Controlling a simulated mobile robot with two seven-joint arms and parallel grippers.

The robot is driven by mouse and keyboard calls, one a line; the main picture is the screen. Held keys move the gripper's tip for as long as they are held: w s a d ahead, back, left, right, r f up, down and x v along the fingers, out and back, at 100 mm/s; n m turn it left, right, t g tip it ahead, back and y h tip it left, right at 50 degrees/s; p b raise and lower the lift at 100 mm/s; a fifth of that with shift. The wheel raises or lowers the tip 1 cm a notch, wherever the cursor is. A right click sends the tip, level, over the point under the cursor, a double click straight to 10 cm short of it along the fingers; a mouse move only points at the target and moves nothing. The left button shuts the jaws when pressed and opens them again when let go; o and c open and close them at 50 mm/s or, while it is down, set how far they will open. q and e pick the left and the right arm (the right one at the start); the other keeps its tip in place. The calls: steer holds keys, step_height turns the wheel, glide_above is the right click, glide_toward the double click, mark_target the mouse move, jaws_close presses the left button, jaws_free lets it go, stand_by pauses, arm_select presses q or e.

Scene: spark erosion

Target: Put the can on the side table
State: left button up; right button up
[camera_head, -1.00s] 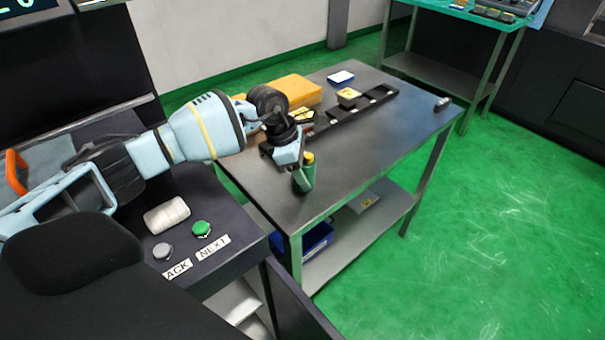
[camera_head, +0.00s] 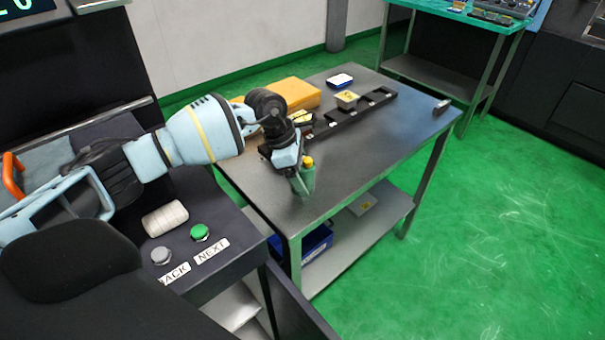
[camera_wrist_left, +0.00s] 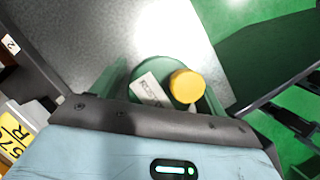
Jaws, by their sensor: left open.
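The can is green with a yellow cap (camera_head: 309,162). It stands upright on the dark-topped side table (camera_head: 345,165), near the table's front left edge. My left gripper (camera_head: 302,182) is open at the can, and its fingers cover part of it in the head view. In the left wrist view the can (camera_wrist_left: 178,99) sits between the two spread green fingers, with a pale label on its top beside the cap. Whether either finger touches it cannot be told. My right gripper is not in view.
A black rail (camera_head: 365,110), an orange-yellow case (camera_head: 297,93) and a small blue-and-white box (camera_head: 340,80) lie farther back on the table. A blue bin (camera_head: 314,241) is on its lower shelf. A console with a green button (camera_head: 200,232) stands at the left.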

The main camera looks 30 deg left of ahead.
arm_select(q)
steer(key=v, duration=1.1)
steer(key=shift+a+r, duration=0.2)
steer(key=shift+r, duration=0.15)
